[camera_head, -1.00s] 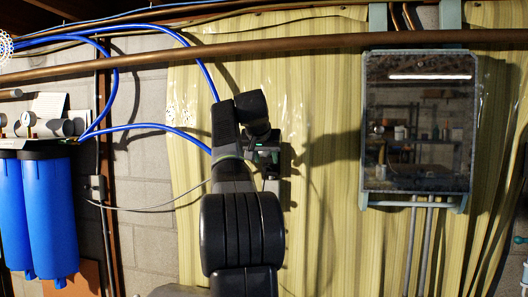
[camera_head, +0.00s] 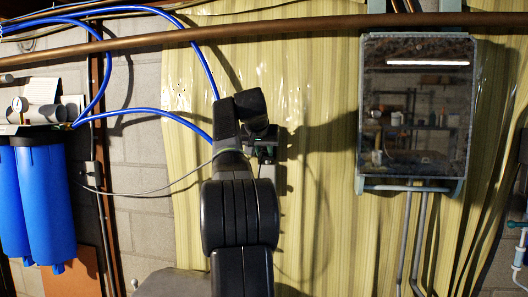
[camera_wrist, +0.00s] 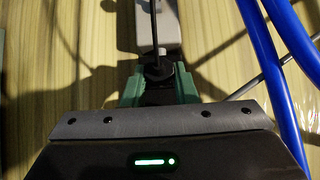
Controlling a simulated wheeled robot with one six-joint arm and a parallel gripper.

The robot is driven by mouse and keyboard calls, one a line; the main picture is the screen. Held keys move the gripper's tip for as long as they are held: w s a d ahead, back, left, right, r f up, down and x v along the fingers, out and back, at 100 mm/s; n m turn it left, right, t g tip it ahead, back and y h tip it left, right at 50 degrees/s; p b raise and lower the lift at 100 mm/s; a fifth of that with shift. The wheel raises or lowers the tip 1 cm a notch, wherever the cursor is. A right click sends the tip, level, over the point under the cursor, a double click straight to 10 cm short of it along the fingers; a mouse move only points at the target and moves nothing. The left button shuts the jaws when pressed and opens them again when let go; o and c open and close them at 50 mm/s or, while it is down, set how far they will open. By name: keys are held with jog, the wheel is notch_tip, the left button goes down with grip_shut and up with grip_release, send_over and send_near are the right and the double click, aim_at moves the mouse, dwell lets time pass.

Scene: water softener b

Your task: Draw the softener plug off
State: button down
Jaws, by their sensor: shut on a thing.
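My gripper (camera_wrist: 157,88) has green fingers, shut on a small black plug (camera_wrist: 158,73) in the wrist view. A thin dark cord (camera_wrist: 155,22) runs from the plug toward the top of that view. A pale grey piece (camera_wrist: 150,35) lies just beyond the fingertips. I cannot tell whether the plug touches it or sits in it. In the head view my gripper (camera_head: 267,152) is small and dark in front of the yellow wall sheeting, partly hidden by my arm. The plug cannot be made out there.
Blue hoses (camera_head: 145,112) curve close to the left of my arm, and pass right of the gripper in the wrist view (camera_wrist: 280,45). A thin grey cable (camera_head: 140,195) sags left. Blue filter housings (camera_head: 45,205) hang left; a glossy-fronted wall box (camera_head: 417,110) hangs right. A copper pipe (camera_head: 300,27) crosses above.

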jog(key=shift+s+r, duration=0.1)
jog(key=shift+s, duration=0.1)
jog(key=s+b, duration=0.1)
jog(key=s, duration=0.1)
jog(key=s+a+b, duration=0.1)
jog(key=s, duration=0.2)
jog(key=shift+b, duration=0.3)
